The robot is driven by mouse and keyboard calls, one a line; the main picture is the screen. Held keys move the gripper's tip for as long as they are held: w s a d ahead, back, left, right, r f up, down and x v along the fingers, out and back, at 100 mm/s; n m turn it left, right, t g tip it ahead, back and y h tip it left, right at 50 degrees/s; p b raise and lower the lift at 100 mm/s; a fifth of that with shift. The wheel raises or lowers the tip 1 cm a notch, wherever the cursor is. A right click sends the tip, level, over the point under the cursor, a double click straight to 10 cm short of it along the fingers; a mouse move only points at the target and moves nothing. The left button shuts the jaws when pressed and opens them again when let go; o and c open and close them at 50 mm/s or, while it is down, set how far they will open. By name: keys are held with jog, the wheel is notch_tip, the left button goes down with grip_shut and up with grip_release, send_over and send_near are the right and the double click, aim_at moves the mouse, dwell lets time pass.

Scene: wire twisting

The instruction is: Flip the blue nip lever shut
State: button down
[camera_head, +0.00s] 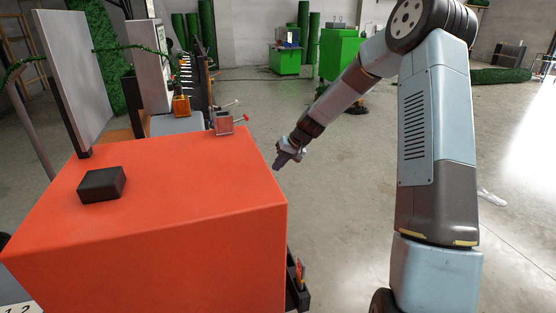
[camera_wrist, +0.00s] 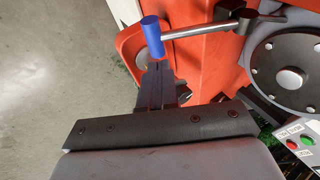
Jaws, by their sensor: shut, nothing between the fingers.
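The nip lever shows in the wrist view as a grey rod (camera_wrist: 200,31) with a blue grip (camera_wrist: 152,37) on its left end. The rod runs right to a dark pivot (camera_wrist: 246,20). My gripper (camera_wrist: 157,68) is shut and empty, its fingertips just below the blue grip in the picture; I cannot tell whether they touch it. In the head view my gripper (camera_head: 280,163) hangs beside the far right edge of the orange cabinet (camera_head: 150,225). I cannot make out the blue lever in the head view.
In the wrist view a round bolted grey disc (camera_wrist: 289,77) sits right of the lever, above a panel with red and green buttons (camera_wrist: 299,142). In the head view a black block (camera_head: 102,184) lies on the cabinet. Open concrete floor (camera_head: 345,200) lies right of the cabinet.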

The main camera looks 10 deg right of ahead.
jog(key=shift+a+f+y, duration=0.15)
jog(key=shift+f+y, duration=0.45)
jog(key=shift+f, duration=0.6)
jog(key=shift+a+f+y, duration=0.1)
jog(key=shift+f+y, duration=0.5)
jog(key=shift+f, duration=0.55)
jog(key=shift+s+f, duration=0.1)
jog(key=w+v, duration=0.2)
jog(key=v, duration=1.1)
jog(key=shift+s+d+r, duration=0.2)
jog(key=shift+d+r, duration=0.1)
jog(key=shift+d, duration=0.25)
